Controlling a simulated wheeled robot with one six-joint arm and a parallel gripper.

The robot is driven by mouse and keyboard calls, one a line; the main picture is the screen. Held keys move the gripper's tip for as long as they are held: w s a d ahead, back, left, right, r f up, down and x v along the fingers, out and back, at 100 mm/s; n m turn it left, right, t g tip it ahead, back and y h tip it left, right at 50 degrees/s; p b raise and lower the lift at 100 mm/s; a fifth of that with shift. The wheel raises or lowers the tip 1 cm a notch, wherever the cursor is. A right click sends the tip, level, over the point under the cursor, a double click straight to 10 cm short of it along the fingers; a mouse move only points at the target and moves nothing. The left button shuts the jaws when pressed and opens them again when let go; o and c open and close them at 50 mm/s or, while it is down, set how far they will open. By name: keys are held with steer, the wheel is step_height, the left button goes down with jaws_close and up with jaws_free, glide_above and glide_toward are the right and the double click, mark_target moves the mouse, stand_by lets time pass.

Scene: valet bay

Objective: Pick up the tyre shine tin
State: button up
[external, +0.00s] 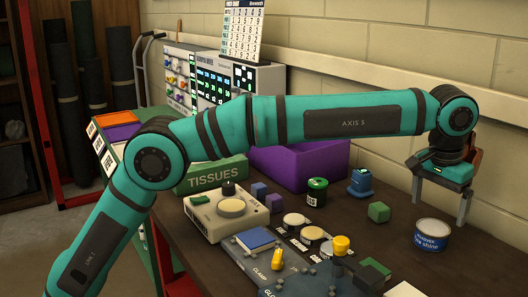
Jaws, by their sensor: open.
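The tyre shine tin (432,235) is a short round tin with a blue label and a pale top, its label partly reading "tre shine". It stands upright on the dark table at the right of the external view. My gripper (438,211) hangs at the end of the teal arm, fingers pointing down, just above and around the tin's upper left in the picture. The fingers are spread wide with nothing held between them. I cannot tell from this one view how far the gripper is from the tin in depth.
A green cube (379,212), a blue container (361,183) and a dark green tin (316,192) stand left of the tin. A grey board (300,270) with knobs and discs lies in front. A purple bin (300,165) and green tissue box (212,176) stand behind.

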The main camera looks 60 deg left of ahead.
mark_target(433, 227)
steer(key=shift+w+f, duration=0.1)
steer(key=shift+f, duration=3.2)
